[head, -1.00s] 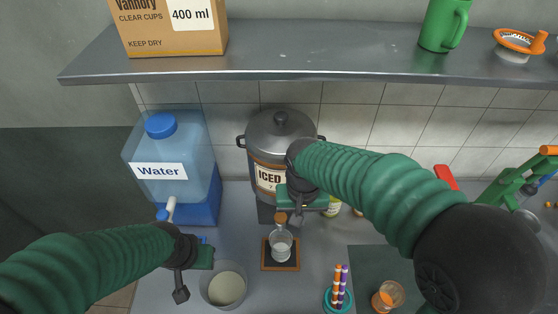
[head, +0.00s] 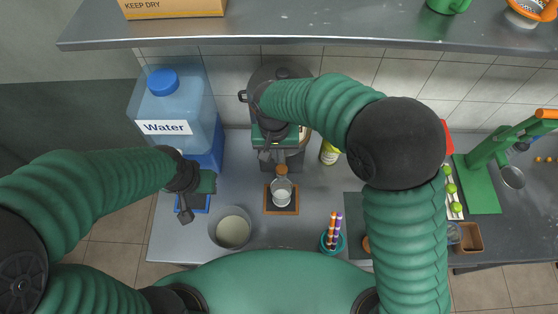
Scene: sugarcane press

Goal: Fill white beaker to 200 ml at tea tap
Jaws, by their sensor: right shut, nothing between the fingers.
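The tea urn (head: 257,86) stands against the tiled wall, mostly hidden behind my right arm; its label and tap are covered. My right gripper (head: 272,156) is in front of the urn's lower part, shut with nothing in it. Below it, a clear glass vessel with a brown collar (head: 282,196) stands upright on a dark, orange-edged mat (head: 282,210). A pale, round, open container (head: 233,231), possibly the white beaker, stands left of the mat, apart from both grippers; I cannot read any level marks. My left gripper (head: 192,203) is above and left of it; its opening is unclear.
A blue water dispenser (head: 172,110) stands at the left. A teal cup with striped straws (head: 332,238) is right of the mat. A green press (head: 485,175) stands at the far right. A grey shelf (head: 300,34) hangs above the counter.

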